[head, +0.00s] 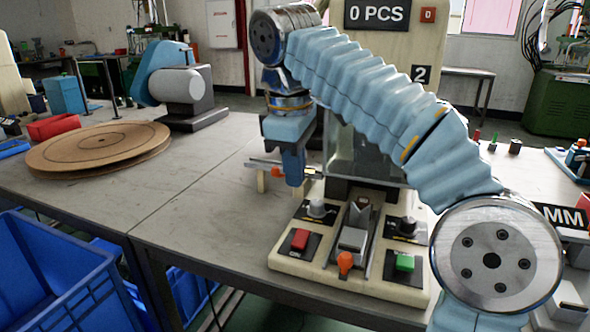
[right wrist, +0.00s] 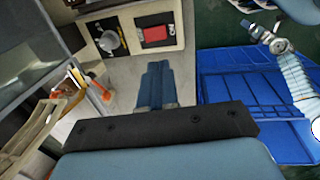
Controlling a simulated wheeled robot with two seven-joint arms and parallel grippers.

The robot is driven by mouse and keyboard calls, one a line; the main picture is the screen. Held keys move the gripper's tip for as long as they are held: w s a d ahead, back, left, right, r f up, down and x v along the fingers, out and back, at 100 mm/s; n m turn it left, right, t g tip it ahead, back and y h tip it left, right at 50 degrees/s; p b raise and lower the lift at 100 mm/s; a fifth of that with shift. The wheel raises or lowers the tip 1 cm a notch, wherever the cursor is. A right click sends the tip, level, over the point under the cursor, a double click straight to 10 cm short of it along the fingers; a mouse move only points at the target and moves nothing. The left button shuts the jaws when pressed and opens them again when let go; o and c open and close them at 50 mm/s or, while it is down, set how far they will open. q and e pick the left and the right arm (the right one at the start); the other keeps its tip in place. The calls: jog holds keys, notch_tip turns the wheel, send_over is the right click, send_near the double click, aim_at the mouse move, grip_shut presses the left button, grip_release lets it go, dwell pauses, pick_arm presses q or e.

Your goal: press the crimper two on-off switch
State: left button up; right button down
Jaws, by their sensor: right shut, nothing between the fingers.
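Crimper two (head: 395,40), a cream machine with a "2" plate, stands behind my right arm. Its sloped front panel (head: 345,285) carries a red switch (head: 300,239) on the left and a green one (head: 404,263) on the right, each on a black plate. The small lettering is hard to read. The red switch also shows in the right wrist view (right wrist: 155,34), beyond the fingertips. My right gripper (head: 294,183) points down, shut and empty, above and behind the panel's left side, apart from the switches. It also shows in the right wrist view (right wrist: 155,68).
A small orange-marked fixture (head: 277,172) is close to my gripper. Bare table lies left; a blue crate (head: 65,270) is front left.

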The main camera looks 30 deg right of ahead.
aim_at(303, 233)
jog(key=shift+w+d+r, duration=0.15)
jog(key=shift+w+d, duration=0.2)
jog(key=shift+d, duration=0.05)
jog(key=f, duration=0.4)
jog(key=w+d+f+b, duration=0.1)
jog(key=f, duration=0.4)
jog(key=w+d+f+b, duration=0.1)
jog(key=f, duration=0.3)
jog(key=shift+d+f, duration=0.1)
jog(key=shift+f, duration=0.25)
jog(key=shift+s, duration=0.1)
